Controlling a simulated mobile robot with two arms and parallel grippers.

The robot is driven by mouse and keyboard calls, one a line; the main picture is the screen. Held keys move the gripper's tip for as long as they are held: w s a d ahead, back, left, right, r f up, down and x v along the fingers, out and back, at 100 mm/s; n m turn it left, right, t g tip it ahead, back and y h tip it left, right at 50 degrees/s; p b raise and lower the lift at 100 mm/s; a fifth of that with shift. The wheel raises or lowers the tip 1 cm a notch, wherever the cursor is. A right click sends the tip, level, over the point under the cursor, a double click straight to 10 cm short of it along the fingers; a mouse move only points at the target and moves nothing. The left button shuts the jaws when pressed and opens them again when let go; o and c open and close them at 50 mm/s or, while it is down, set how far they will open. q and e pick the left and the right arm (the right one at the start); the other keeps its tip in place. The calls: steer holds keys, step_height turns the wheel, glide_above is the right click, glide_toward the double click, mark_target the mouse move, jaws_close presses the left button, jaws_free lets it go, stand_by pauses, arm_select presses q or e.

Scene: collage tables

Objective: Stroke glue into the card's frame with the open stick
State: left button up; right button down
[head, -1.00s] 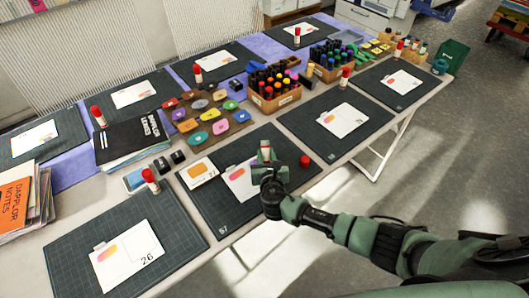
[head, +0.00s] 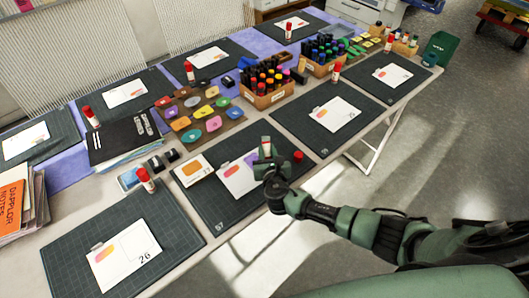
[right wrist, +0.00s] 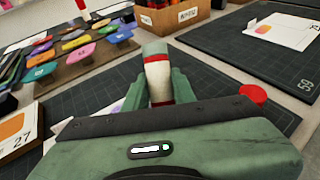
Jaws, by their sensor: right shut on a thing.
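My right gripper (head: 265,158) is shut on the glue stick (right wrist: 158,80), a white tube with red bands, held roughly upright. The gripper is over the far right part of the white card (head: 235,180), on the mat numbered 57. The card carries an orange-pink shape, and a purple patch (head: 251,158) shows beside the gripper. My gripper hides part of the card, and the stick's lower end is hidden, so contact cannot be told. The red cap (head: 298,156) stands on the mat to the right; it also shows in the right wrist view (right wrist: 252,93). My left gripper is not in view.
A card numbered 27 (head: 193,170) lies left of the work card. A brown tray of coloured pads (head: 205,122) and a box of markers (head: 268,98) stand behind. Capped glue sticks, one at the left (head: 145,180), stand by other mats. The cutting mat (head: 240,215) is clear in front.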

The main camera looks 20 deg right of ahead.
steer(key=shift+w+a+b, duration=0.15)
steer(key=shift+w+b, duration=0.15)
steer(key=shift+w, duration=0.4)
steer(key=shift+w+a+b, duration=0.3)
steer(key=shift+w+a, duration=0.05)
steer(key=shift+w, duration=0.5)
steer(key=shift+w+a+b, duration=0.25)
steer(key=shift+w+a, duration=0.05)
steer(key=shift+w, duration=0.5)
steer(key=shift+w+a+b, duration=0.25)
steer(key=shift+w+b, duration=0.2)
steer(key=shift+w, duration=0.25)
step_height(320, 180, up, 7)
steer(key=p, duration=0.7)
